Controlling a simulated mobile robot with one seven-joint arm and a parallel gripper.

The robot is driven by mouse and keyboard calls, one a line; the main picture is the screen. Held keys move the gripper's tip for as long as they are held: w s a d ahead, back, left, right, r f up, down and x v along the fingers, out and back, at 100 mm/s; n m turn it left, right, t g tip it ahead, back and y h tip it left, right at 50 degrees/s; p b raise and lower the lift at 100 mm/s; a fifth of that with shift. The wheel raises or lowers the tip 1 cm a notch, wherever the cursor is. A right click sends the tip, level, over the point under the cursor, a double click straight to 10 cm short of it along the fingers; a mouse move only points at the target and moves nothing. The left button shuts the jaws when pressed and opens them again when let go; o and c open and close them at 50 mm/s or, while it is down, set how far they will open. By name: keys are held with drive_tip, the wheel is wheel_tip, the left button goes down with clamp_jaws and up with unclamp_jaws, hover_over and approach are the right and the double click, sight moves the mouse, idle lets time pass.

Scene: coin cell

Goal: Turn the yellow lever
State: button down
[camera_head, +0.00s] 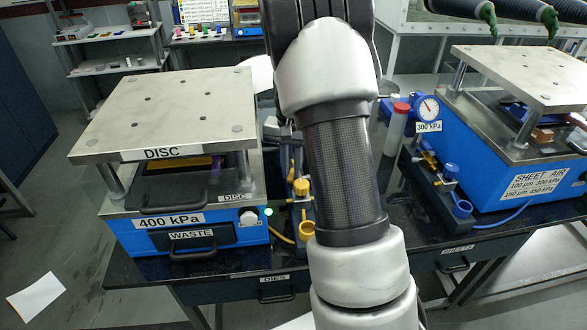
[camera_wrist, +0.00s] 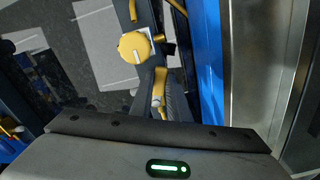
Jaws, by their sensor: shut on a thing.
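The yellow lever (camera_wrist: 159,85) shows in the wrist view as a small yellow piece, just below a round yellow knob (camera_wrist: 133,47) with a pale line across it. My gripper (camera_wrist: 165,97) has its dark fingers shut on the lever, and they hide part of it. In the head view the yellow knob (camera_head: 302,187) stands on a dark valve strip between the two presses. There my arm hides most of my gripper, and I cannot make out the lever's grip or its exact angle.
A blue DISC press (camera_head: 165,235) with a steel top stands close on the left. A SHEET AIR press (camera_head: 480,160) stands on the right.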

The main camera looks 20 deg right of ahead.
sight(291, 175)
drive_tip(key=c, duration=1.7)
unclamp_jaws()
drive_tip(key=shift+r, duration=0.1)
wheel_tip(291, 175, up, 17)
drive_tip(key=shift+r, duration=0.2)
